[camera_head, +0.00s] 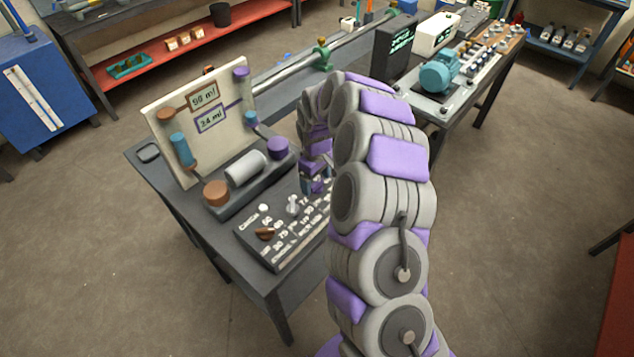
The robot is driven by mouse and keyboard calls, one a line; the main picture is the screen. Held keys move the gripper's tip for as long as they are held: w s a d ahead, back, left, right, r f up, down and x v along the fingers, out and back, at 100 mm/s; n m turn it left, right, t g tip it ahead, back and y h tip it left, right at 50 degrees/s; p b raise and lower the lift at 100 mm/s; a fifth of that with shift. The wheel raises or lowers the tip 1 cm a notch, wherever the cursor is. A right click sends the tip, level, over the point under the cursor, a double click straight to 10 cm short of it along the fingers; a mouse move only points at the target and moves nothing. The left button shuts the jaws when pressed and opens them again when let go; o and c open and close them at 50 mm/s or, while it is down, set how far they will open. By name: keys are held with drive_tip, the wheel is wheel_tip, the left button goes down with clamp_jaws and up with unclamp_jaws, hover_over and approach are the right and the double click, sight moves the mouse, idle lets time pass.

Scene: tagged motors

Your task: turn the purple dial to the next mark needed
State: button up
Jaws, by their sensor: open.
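A dark control panel (285,228) with white lettering lies at the front of the dark table. A brown dial (264,233) sits at its left, and a pale lever (293,204) stands near its middle. I cannot make out the purple dial; the panel's right end is covered by my gripper and arm. My gripper (315,184) points down over that right end and is open; whether it touches anything there is hidden. Behind the panel stands a board with a brown-framed readout (204,97), about 98 ml, and a purple-framed readout (211,119), about 34 ml.
A bench with a teal motor (438,73) is at the back right. A blue cabinet (38,100) is at left.

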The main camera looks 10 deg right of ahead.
drive_tip(key=shift+a+f, duration=0.3)
drive_tip(key=shift+f, duration=0.25)
drive_tip(key=shift+d, duration=0.65)
drive_tip(key=shift+c, duration=2)
drive_tip(key=shift+a, duration=0.35)
drive_tip(key=c, duration=0.7)
drive_tip(key=shift+o, duration=0.2)
drive_tip(key=shift+d, duration=0.1)
